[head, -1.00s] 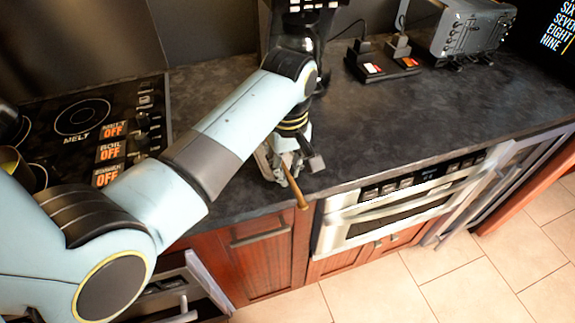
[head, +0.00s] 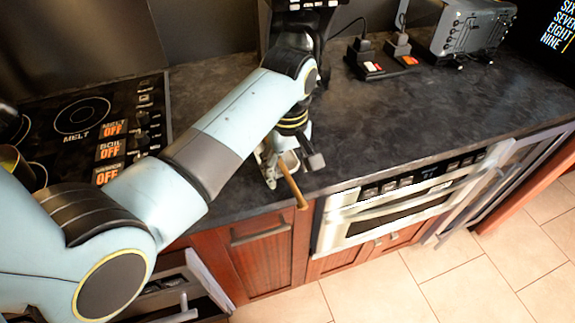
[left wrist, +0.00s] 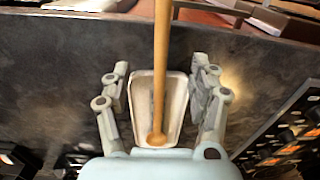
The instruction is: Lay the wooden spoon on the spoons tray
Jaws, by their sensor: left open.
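The wooden spoon (left wrist: 160,75) lies lengthwise over the pale spoons tray (left wrist: 137,100) in the left wrist view. Its rounded end rests in the tray's near end, and its other end runs past the far end of the tray. In the head view the spoon (head: 293,186) sticks out over the counter's front edge. My left gripper (left wrist: 160,66) is open, with one finger on each side of the tray and spoon, apart from the spoon. In the head view the gripper (head: 290,172) is at the counter's front edge and hides most of the tray. My right gripper is not visible.
A cooktop (head: 85,118) with lit OFF labels is at left. An open drawer (head: 178,290) is at lower left, and a steel drawer appliance (head: 385,215) is in the counter front. A toaster-like appliance (head: 470,30) stands at the back right. The counter (head: 420,110) right of the gripper is clear.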

